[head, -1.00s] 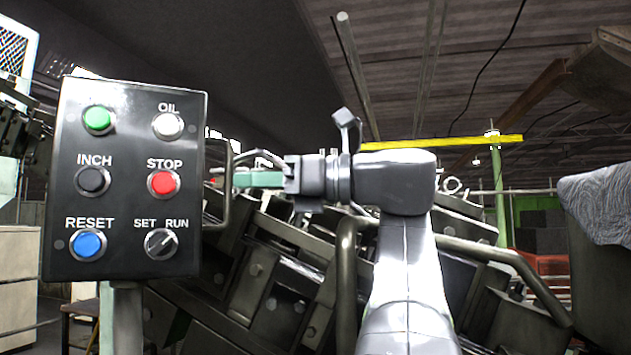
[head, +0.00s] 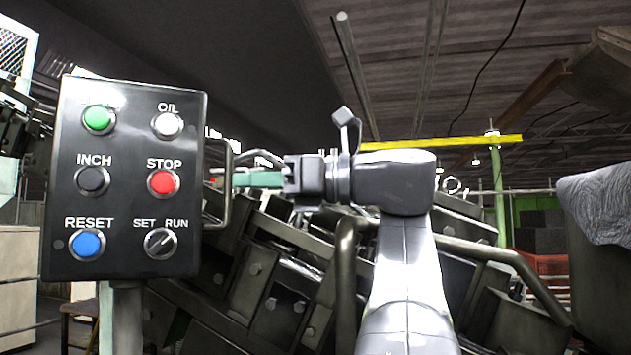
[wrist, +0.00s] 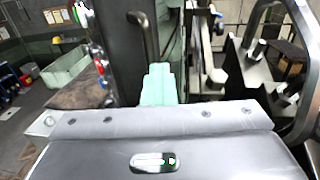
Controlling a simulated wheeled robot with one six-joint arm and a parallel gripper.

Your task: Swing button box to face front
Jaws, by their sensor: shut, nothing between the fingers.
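The dark button box (head: 125,205) stands on a post at the left of the head view. Its face with green, white, black, red and blue buttons and a SET/RUN switch shows almost square to the head camera. A bar handle (head: 227,205) is on its right side. My gripper (head: 240,179) points left at the handle, its green fingers shut and empty. In the wrist view the box (wrist: 115,50) shows from its side, buttons at its left edge. The shut fingers (wrist: 159,80) lie just below the handle (wrist: 151,40) in that picture; I cannot tell whether they touch it.
Dark machine parts (head: 275,280) fill the space behind and below my arm. A thick curved rail (head: 490,252) runs at the right, near a cloth-covered thing (head: 612,215). A pale green bin (wrist: 66,70) stands on the floor at left in the wrist view.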

